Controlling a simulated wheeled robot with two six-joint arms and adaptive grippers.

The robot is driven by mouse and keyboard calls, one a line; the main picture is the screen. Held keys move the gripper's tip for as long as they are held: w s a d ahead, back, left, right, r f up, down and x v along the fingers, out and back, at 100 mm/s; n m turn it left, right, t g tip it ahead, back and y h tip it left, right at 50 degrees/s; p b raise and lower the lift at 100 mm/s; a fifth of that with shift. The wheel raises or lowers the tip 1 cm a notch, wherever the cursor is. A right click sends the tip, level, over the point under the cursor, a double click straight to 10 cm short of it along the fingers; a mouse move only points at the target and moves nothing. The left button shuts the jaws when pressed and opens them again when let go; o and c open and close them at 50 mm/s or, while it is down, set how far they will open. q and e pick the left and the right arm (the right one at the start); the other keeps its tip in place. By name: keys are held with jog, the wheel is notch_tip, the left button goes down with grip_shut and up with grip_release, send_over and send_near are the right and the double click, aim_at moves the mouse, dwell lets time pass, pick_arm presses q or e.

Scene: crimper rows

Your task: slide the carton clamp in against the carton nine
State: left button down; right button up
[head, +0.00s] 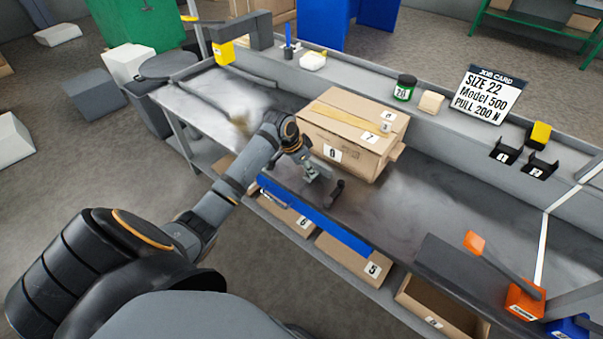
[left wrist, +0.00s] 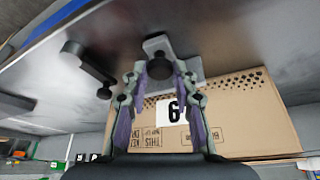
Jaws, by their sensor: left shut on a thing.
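The carton (head: 352,130) stands on the bench; its front label looks like a nine. In the left wrist view, the carton (left wrist: 245,115) shows upside down, so the label reads like a six. The carton clamp (left wrist: 155,45) is a pale grey piece with a dark round knob, between my left fingertips. My left gripper (head: 311,173) is low in front of the carton, and in the left wrist view (left wrist: 160,72) it is shut on the clamp's knob. The clamp lies close to the carton's front face; I cannot tell whether they touch. My right gripper is not in view.
A dark bar with round ends (left wrist: 88,66) lies beside the clamp. A blue rail (head: 315,218) runs along the front edge, with cartons on the shelf below. An orange lever tool (head: 523,299) stands at the right. The bench right of the carton is clear.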

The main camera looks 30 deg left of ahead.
aim_at(317, 163)
pick_arm(q)
jog(key=w, duration=0.4)
jog(key=shift+d, duration=0.1)
jog(key=c, duration=1.1)
grip_release()
jog(key=shift+o, duration=0.2)
jog(key=v, duration=1.2)
jog(key=shift+c, duration=0.4)
